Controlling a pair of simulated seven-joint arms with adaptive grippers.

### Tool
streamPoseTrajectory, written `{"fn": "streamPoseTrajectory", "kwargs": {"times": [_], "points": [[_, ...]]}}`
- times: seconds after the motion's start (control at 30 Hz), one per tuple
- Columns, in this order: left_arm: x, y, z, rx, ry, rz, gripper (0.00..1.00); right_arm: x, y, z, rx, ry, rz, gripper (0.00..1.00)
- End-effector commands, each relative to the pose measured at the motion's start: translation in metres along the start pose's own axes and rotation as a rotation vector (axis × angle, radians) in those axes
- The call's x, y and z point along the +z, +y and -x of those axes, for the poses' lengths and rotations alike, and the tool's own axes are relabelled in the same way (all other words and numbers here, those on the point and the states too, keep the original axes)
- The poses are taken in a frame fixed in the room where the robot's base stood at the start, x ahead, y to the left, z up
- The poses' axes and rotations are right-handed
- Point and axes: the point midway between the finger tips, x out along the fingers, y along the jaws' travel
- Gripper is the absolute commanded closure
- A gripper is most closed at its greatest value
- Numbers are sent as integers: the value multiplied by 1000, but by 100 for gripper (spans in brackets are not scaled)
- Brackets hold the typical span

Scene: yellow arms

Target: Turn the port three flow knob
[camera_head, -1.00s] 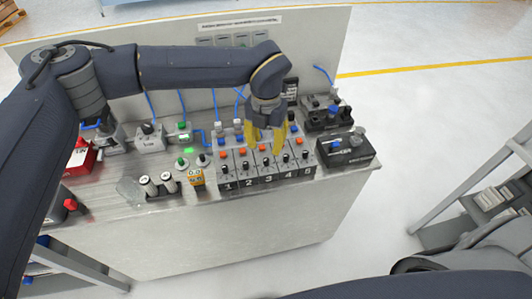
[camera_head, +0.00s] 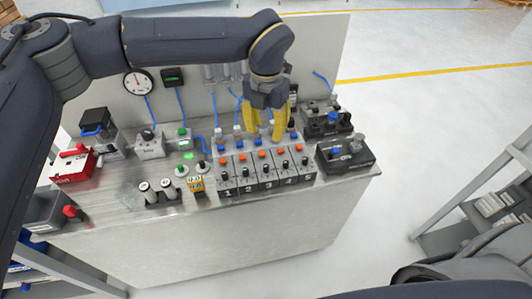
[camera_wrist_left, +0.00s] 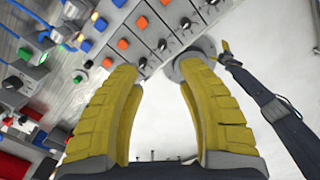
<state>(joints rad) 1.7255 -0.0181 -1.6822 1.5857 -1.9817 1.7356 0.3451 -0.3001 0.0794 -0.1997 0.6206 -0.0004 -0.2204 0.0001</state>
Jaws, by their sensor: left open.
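The port manifold has several stations numbered from 1 to 5, with orange buttons and black knobs. The port three flow knob (camera_head: 265,168) is a small black knob above the digit 3. My left gripper (camera_head: 264,138) has yellow fingers that point down, spread and empty. It appears above and behind the manifold in the head view, apart from the knobs. In the left wrist view the open fingers (camera_wrist_left: 160,76) have bare floor between them, and the row of black knobs lies beyond their tips.
A round gauge (camera_head: 138,82) is on the back panel. A red device (camera_head: 73,164) and grey cylinders (camera_head: 156,189) stand to the left. A black box (camera_head: 345,154) stands right of the manifold. Blue tubes rise behind it.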

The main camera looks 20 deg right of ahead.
Motion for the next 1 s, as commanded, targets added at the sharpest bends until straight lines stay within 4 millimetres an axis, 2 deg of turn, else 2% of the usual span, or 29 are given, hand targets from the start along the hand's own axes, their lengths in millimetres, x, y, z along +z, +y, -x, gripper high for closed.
{"fn": "streamPoseTrajectory", "kwargs": {"times": [0.2, 0.4, 0.57, 0.77, 1.0], "points": [[0, -1, 22, -5, 5, -300, 61, 0, -1, 0, -1, 0, 0, 0], [-4, -2, 27, -16, 20, -535, 61, 0, -1, 0, -1, 0, -1, 0], [-5, -2, 27, -21, 27, -639, 61, 0, -1, 0, -1, 0, -1, 0], [-6, -3, 14, -23, 29, -670, 61, 0, -1, 0, -1, 0, -1, 0], [-8, -3, -24, -24, 30, -668, 61, 0, -1, 0, -1, 0, -1, 0]]}}
